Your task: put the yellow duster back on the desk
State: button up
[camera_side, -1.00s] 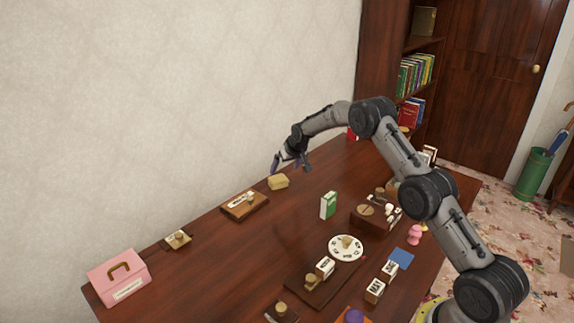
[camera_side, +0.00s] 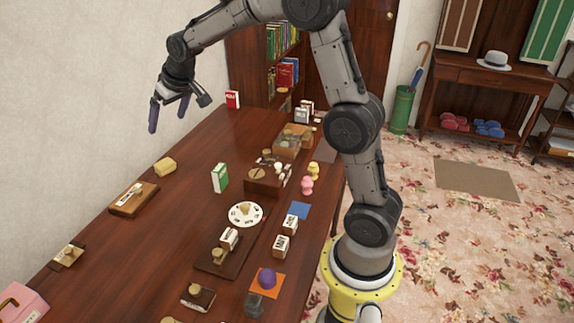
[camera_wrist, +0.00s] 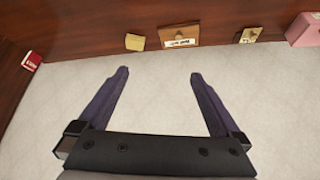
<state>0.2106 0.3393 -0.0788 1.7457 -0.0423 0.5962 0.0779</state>
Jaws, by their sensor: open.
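A small yellow block that looks like the duster (camera_side: 165,167) lies on the dark wooden desk (camera_side: 140,235), near its wall-side edge. It also shows in the wrist view (camera_wrist: 135,42), beyond my fingertips at the top. My gripper (camera_side: 168,116) is open and empty, with purple-grey fingers. It hangs in the air above the duster and apart from it. In the wrist view my spread gripper (camera_wrist: 160,73) has only pale wall between its fingers.
A wooden stand (camera_side: 134,198) sits just left of the duster, and a green-and-white box (camera_side: 220,178) stands to its right. A red book (camera_side: 232,99) is at the far end. A pink box (camera_side: 20,303) is at the near left.

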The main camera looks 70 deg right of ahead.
jog(key=s+a+r+n, duration=0.1)
jog(key=s+a+r, duration=0.15)
jog(key=s, duration=0.55)
jog(key=s+a+r+y, duration=0.1)
jog(key=s+a, duration=0.3)
jog(key=s, duration=0.4)
jog(key=s+a+r+n, duration=0.1)
jog(key=s+a+r, duration=0.15)
jog(key=s, duration=0.55)
jog(key=s+a+f, duration=0.1)
jog(key=s+f, duration=0.1)
jog(key=s, duration=0.3)
jog(key=s+a+f+n, duration=0.1)
jog(key=s+f, duration=0.1)
jog(key=s, duration=0.4)
jog(key=shift+a+f+y, duration=0.25)
jog(key=shift+f+y, duration=0.05)
jog(key=shift+f, duration=0.1)
